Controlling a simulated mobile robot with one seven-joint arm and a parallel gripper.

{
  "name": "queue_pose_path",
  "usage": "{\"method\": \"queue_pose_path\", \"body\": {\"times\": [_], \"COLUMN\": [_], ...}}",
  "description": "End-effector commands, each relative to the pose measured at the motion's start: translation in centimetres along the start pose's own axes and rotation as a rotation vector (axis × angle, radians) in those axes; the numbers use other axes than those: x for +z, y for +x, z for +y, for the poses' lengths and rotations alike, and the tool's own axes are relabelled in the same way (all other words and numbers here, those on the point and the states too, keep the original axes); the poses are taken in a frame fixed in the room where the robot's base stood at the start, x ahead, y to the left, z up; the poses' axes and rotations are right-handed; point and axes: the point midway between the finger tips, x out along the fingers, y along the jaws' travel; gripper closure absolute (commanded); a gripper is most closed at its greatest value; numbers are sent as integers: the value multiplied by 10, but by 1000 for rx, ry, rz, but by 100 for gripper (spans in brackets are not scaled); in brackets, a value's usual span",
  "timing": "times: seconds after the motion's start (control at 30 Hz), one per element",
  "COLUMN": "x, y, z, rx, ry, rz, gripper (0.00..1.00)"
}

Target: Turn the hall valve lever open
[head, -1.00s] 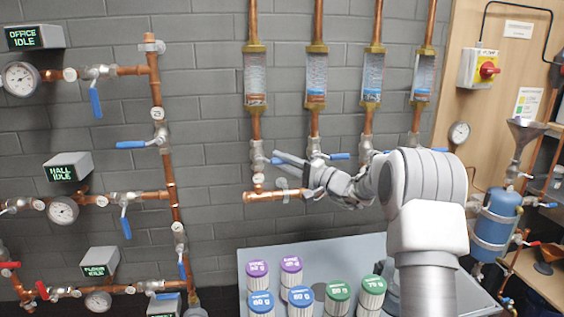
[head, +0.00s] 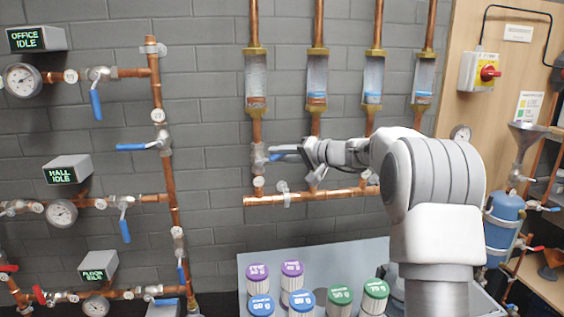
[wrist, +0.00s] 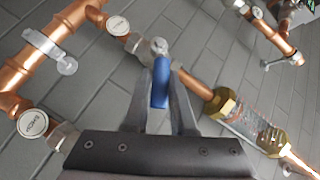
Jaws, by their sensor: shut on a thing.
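The HALL display (head: 67,175) reads IDLE on the left of the wall. Near it, a blue lever (head: 125,230) hangs down from a valve on the hall pipe. My gripper (head: 274,153) is at the leftmost valve (head: 259,156) under the sight glasses. In the wrist view, my gripper (wrist: 161,92) is shut on a blue lever (wrist: 160,80) between its fingers. That lever sticks out from its valve body (wrist: 158,46), at an angle to the copper pipe. I cannot read which circuit this valve's round tag (wrist: 118,26) names.
A copper manifold (head: 300,197) runs just below my gripper. Several sight glasses (head: 317,80) stand above it. A grey table (head: 335,255) with several colour-lidded jars (head: 340,295) is below. A blue tank (head: 503,228) stands at the right.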

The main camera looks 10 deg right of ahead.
Motion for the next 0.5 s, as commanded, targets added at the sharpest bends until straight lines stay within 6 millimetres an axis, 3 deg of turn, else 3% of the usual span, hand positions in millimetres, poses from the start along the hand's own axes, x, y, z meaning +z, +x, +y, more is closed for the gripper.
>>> {"method": "queue_pose_path", "body": {"times": [0.5], "x": [-2], "y": [9], "z": [-38], "rx": [337], "ry": [-347], "rz": [-94], "gripper": [100]}}
